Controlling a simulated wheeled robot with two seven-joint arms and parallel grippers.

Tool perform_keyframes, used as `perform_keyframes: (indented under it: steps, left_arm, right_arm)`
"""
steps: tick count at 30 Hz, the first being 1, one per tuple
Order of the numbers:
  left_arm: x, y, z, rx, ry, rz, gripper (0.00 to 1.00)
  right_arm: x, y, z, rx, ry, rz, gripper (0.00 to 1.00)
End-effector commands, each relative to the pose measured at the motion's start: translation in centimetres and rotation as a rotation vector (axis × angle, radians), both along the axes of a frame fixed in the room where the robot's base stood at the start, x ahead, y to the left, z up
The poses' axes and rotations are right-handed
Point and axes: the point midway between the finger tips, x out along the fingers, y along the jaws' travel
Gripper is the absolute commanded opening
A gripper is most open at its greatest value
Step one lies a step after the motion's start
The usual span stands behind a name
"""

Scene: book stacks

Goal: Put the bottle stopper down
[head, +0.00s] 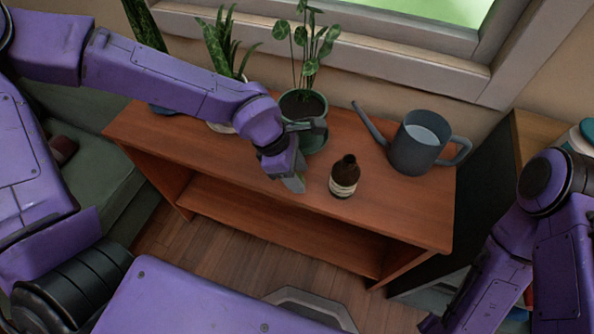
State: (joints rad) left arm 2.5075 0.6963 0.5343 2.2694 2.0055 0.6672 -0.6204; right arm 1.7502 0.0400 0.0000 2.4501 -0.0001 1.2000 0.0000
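A small dark brown bottle (344,178) with a pale label stands upright on the wooden shelf unit's top (400,208). My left gripper (293,184) is over the front edge of that top, just left of the bottle and apart from it. It points downward, and its fingers are too small and overlapped to show whether they are open or shut. I cannot make out a bottle stopper; it may be hidden in or behind the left gripper. My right arm comes in at the lower right, and its gripper is not visible.
A grey watering can (415,150) stands behind and right of the bottle. A potted leafy plant (303,105) is behind my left gripper, with another plant (222,50) farther left. The shelf top's right front is clear. A dark cabinet stands at the right.

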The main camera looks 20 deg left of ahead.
Motion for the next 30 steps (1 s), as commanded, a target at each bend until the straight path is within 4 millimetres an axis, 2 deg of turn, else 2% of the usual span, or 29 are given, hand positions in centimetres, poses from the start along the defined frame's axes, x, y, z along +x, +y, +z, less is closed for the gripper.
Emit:
perform_keyframes:
  steps: [5, 8, 15, 21, 25, 30]
  left_arm:
    - [0.0, 0.0, 0.1, 0.0, 0.0, 0.0, 0.48]
    - [0.0, 0.2, 1.1, -0.001, -0.003, 0.0, 0.48]
    - [-0.4, 2.4, 6.8, -0.006, -0.004, 0.003, 0.48]
    - [-0.7, 4.0, 10.4, -0.002, -0.003, 0.001, 0.48]
    - [-0.9, 4.4, 11.3, -0.002, -0.001, 0.0, 0.48]
    - [-0.9, 4.5, 11.3, 0.0, 0.0, -0.001, 0.48]
  right_arm:
    - [0.0, 0.0, 0.0, 0.0, 0.0, 0.0, 0.43]
    - [0.0, 0.0, 0.5, 0.0, 0.0, 0.0, 0.43]
    - [0.0, 0.0, 2.6, 0.0, 0.0, 0.0, 0.43]
    - [0.0, 0.0, 3.6, 0.0, 0.0, 0.0, 0.43]
    - [0.0, 0.0, 3.7, 0.0, 0.0, 0.0, 0.43]
    - [0.0, 0.0, 3.7, 0.0, 0.0, 0.0, 0.43]
